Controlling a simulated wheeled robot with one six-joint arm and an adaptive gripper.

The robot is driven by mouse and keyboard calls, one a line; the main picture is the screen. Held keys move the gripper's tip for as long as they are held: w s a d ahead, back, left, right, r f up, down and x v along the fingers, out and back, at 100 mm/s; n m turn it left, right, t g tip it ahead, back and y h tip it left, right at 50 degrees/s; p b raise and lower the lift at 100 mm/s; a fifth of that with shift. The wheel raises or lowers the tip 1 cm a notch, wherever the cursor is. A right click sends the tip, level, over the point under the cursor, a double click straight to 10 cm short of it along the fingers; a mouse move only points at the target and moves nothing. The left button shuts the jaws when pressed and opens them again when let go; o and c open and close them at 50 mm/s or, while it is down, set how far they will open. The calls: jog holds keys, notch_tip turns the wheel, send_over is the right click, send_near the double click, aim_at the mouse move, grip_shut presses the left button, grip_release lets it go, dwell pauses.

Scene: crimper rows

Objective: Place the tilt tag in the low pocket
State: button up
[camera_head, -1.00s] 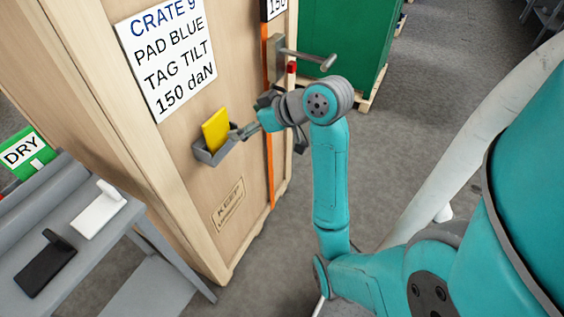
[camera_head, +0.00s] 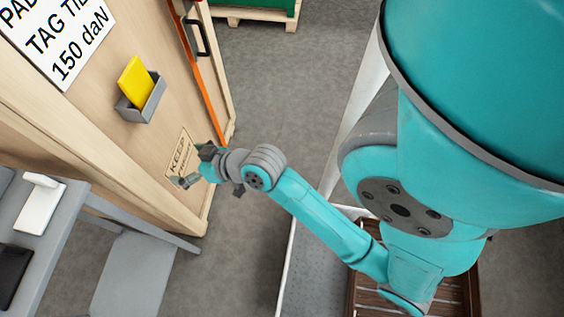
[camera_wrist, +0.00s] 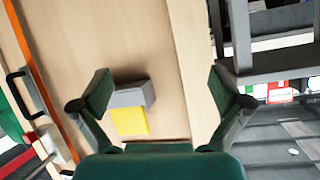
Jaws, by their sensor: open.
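A yellow tag (camera_head: 136,80), seemingly the tilt tag, stands a little tilted in a small grey pocket (camera_head: 150,100) on the wooden crate face. Its lower end is hidden behind the pocket wall. The wrist view also shows the yellow tag (camera_wrist: 130,121) and the grey pocket (camera_wrist: 146,94), seen between my fingers. My gripper (camera_head: 184,182) is open and empty, below and to the right of the pocket, in front of the stencilled KEEP mark. It is apart from the tag. The wrist view shows both fingers of my gripper (camera_wrist: 162,85) spread wide.
The wooden crate (camera_head: 105,110) carries a white sign (camera_head: 60,35) above the pocket. A grey bench (camera_head: 55,235) at the left holds a white piece (camera_head: 38,210) and a black piece (camera_head: 12,270). A green crate stands at the back. Grey floor (camera_head: 270,80) right of the crate is clear.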

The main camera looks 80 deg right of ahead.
jog(key=s+a+f, duration=0.4)
jog(key=s+a, duration=0.2)
jog(key=s, duration=0.5)
jog(key=s+a+r+n+t+y, duration=0.1)
jog(key=s+a+r+n+t, duration=0.1)
jog(key=s, duration=1.2)
notch_tip(320, 180, up, 2)
jog(key=shift+a+r+n, duration=0.1)
jog(key=shift+a+n, duration=0.6)
jog(key=shift+a, duration=0.3)
